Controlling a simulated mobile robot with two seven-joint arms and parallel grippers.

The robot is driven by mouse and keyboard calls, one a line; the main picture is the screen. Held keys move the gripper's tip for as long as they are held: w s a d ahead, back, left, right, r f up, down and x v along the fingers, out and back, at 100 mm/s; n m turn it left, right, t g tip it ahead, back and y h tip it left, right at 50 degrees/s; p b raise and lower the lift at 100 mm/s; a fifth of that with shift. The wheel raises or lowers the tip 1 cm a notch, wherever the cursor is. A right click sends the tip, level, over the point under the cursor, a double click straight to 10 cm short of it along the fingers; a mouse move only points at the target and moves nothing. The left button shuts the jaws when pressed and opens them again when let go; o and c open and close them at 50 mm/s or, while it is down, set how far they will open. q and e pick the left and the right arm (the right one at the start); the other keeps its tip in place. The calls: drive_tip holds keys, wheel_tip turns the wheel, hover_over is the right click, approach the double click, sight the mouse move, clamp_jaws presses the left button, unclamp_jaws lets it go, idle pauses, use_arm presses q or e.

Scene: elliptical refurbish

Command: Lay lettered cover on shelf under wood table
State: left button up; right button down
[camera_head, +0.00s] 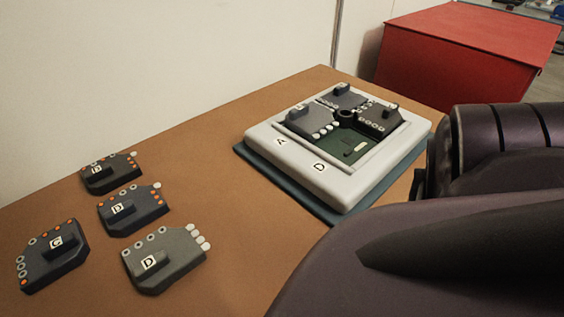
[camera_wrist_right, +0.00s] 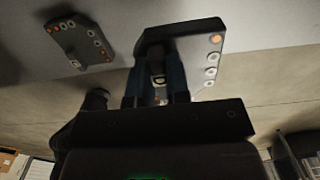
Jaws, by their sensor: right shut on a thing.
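My right gripper (camera_wrist_right: 158,92) is shut on a grey cover (camera_wrist_right: 205,55) by its raised handle. A letter that looks like D shows between the fingers. The cover has an orange spot and pale rings along one edge. A second dark cover (camera_wrist_right: 80,40) lies on a pale surface (camera_wrist_right: 150,15) at upper left in the right wrist view. In the head view my right arm fills the lower right and its gripper is hidden. The wood table (camera_head: 230,130) bears loose lettered covers: B (camera_head: 110,172), C (camera_head: 52,255), and two marked D (camera_head: 133,208) (camera_head: 163,258). My left gripper is not in view.
A white housing (camera_head: 275,160) marked A and D sits on a blue-grey mat (camera_head: 330,216), with several dark covers inside and one green section bare. A red box (camera_head: 455,60) stands behind the table at right. The table between covers and housing is clear.

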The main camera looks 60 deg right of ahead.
drive_tip(key=f, duration=0.1)
drive_tip(key=f+b, duration=0.1)
drive_tip(key=f, duration=0.1)
drive_tip(key=f+b, duration=0.1)
drive_tip(key=f, duration=0.1)
drive_tip(key=shift+s+f, duration=0.2)
drive_tip(key=shift+s, duration=0.05)
drive_tip(key=shift+w+f, duration=0.1)
drive_tip(key=shift+f, duration=0.1)
wheel_tip(320, 180, down, 4)
drive_tip(key=shift+r+b, duration=0.2)
drive_tip(key=shift+b, duration=0.8)
drive_tip(key=shift+f, duration=0.35)
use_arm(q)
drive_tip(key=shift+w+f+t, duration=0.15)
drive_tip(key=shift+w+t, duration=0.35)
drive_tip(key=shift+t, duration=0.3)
use_arm(e)
drive_tip(key=shift+w+r, duration=0.1)
drive_tip(key=shift+w, duration=0.1)
